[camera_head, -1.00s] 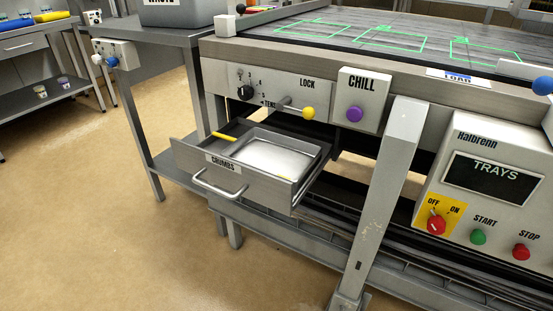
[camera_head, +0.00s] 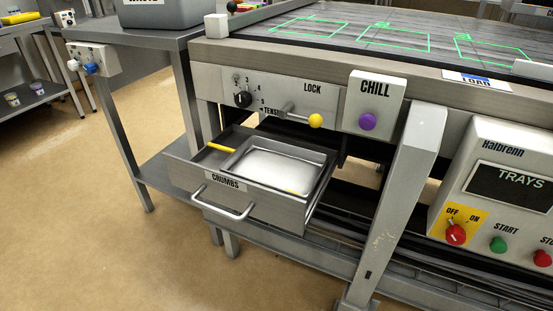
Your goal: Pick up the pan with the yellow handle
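The pan (camera_head: 272,167) is a shallow silver tray lying inside the open drawer labelled CRUMBS (camera_head: 232,198). A yellow handle (camera_head: 222,147) shows at its back left corner, and a small yellow bit (camera_head: 292,191) shows at its front right. The drawer is pulled out from under the machine's front and has a curved metal bar handle (camera_head: 222,208). Neither of my grippers is in view.
Above the drawer are a black dial (camera_head: 243,99), a LOCK lever with a yellow knob (camera_head: 315,121) and a purple CHILL button (camera_head: 367,122). A slanted metal post (camera_head: 398,205) stands right of the drawer. The floor (camera_head: 110,250) at front left is clear.

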